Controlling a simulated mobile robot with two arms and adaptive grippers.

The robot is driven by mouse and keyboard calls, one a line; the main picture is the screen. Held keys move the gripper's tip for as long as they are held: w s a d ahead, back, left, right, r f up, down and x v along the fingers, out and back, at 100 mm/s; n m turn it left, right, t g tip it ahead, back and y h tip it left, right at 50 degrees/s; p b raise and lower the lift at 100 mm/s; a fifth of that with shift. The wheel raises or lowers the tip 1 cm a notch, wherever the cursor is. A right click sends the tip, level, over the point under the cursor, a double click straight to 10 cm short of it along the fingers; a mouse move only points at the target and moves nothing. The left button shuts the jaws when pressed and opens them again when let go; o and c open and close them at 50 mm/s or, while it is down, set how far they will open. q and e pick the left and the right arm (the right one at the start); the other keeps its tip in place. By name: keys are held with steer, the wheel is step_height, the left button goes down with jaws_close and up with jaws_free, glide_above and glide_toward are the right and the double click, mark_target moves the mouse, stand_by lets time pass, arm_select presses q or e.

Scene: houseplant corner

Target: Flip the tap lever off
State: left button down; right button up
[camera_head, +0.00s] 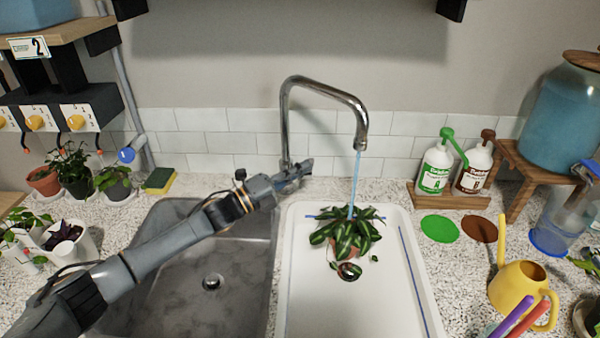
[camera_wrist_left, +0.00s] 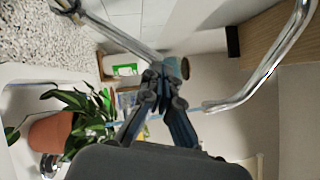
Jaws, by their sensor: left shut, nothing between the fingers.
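The chrome tap (camera_head: 284,110) stands behind the sinks, and a blue water stream (camera_head: 355,180) runs from its spout onto a potted plant (camera_head: 345,232). My left gripper (camera_head: 308,167) is shut and empty, close to the lower part of the tap. It also shows shut in the left wrist view (camera_wrist_left: 158,72). There a thin chrome rod (camera_wrist_left: 115,36), perhaps the lever, runs from the tap's base toward the fingertips; I cannot tell whether they touch. The tap's curved spout (camera_wrist_left: 268,72) is at the right there. In the head view I cannot make out the lever. My right gripper is not seen.
The plant stands in a white basin (camera_head: 404,300), beside a dark sink (camera_head: 215,312) under my left arm. Two bottles stand on a wooden stand (camera_head: 447,199) at the right. A yellow watering can (camera_head: 512,286) is at the front right. Small potted plants and a sponge (camera_head: 159,180) are at the left.

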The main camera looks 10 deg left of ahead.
arm_select(q)
steer(key=w+a+r+n+g+y+p, duration=0.1)
steer(key=w+r+n+p, duration=0.3)
steer(key=p, duration=0.4)
steer(key=shift+w+a+n+g+y, duration=0.15)
steer(key=shift+w+n+g+y, duration=0.4)
steer(key=shift+w, duration=0.75)
steer(key=shift+y, duration=0.25)
